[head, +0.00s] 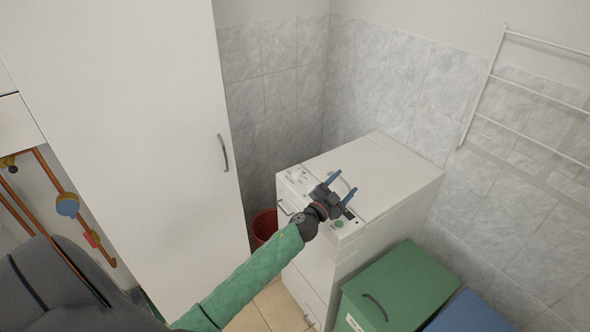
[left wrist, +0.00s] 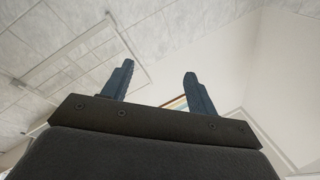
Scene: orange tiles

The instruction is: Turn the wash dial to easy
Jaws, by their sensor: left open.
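A white washing machine (head: 390,180) stands in the tiled corner in the head view. Its control panel (head: 295,177) runs along the front top edge, with a green round part (head: 338,223) at the panel's right end. The wash dial cannot be made out clearly; my left gripper covers part of the panel. My left gripper (head: 343,186) is open and empty over the front of the machine's top. In the left wrist view its two blue fingers (left wrist: 158,85) stand apart with nothing between them, facing wall and ceiling. My right gripper is not in view.
A tall white cabinet (head: 150,130) stands left of the machine, with a red bucket (head: 264,224) between them. A green bin (head: 400,285) and a blue bin (head: 468,312) stand at the right front. A white rack (head: 540,90) hangs on the right wall.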

